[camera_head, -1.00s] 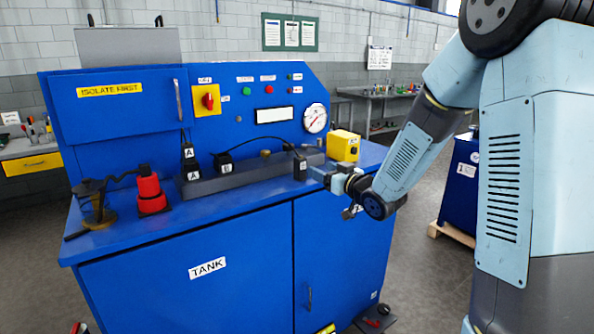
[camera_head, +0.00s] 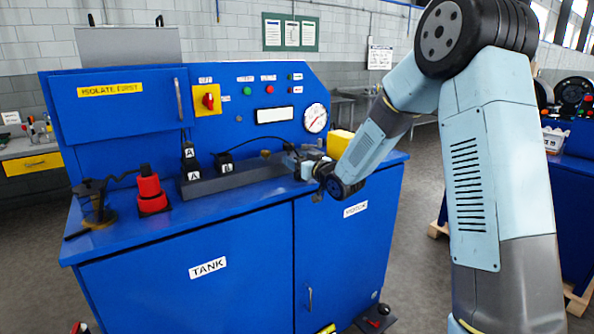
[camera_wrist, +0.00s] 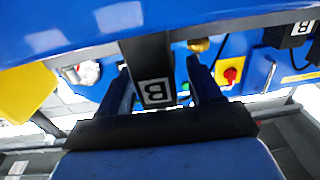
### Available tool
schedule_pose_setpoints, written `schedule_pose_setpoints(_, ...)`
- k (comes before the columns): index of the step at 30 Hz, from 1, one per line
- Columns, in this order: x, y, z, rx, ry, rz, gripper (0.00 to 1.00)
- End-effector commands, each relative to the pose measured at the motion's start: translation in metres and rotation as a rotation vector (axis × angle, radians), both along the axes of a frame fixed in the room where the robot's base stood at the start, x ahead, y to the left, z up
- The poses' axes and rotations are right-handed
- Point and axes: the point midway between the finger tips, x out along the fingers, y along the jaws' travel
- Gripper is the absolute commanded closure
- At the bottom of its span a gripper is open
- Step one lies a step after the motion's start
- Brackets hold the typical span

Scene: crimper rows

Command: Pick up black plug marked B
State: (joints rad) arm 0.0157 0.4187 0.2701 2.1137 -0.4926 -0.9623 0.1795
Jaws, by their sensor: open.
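A black plug marked B (camera_wrist: 150,62) stands between the two fingers of my gripper (camera_wrist: 161,74) in the wrist view. The fingers are open, one on each side of it. I cannot tell whether either finger touches it. In the head view my gripper (camera_head: 309,163) is over the right end of the bench top and largely hides this plug. A second black block, also marked B (camera_wrist: 300,29), shows at the upper right in the wrist view, apart from the gripper.
Black blocks marked A (camera_head: 194,174) stand at the left of the long grey rail (camera_head: 235,178). A red cylinder (camera_head: 149,190) stands further left. A yellow box (camera_head: 340,143) is just behind my gripper. A blue panel with a gauge (camera_head: 315,118) rises behind.

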Motion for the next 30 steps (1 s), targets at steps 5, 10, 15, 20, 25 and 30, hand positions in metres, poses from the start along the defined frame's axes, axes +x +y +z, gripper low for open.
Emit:
schedule_pose_setpoints(5, 0.0064, 0.0043, 0.0003, 0.001, -0.001, -0.001, 0.36)
schedule_pose_setpoints(10, 0.0064, 0.004, 0.0004, 0.001, -0.001, -0.001, 0.36)
schedule_pose_setpoints(15, 0.0063, 0.0038, 0.0004, 0.001, -0.001, -0.001, 0.52)
schedule_pose_setpoints(20, 0.0063, 0.0036, 0.0004, 0.001, -0.001, -0.001, 0.68)
schedule_pose_setpoints(25, 0.0063, 0.0035, 0.0004, 0.001, -0.001, -0.001, 0.84)
schedule_pose_setpoints(30, 0.0063, 0.0034, 0.0005, 0.001, -0.001, -0.001, 0.94)
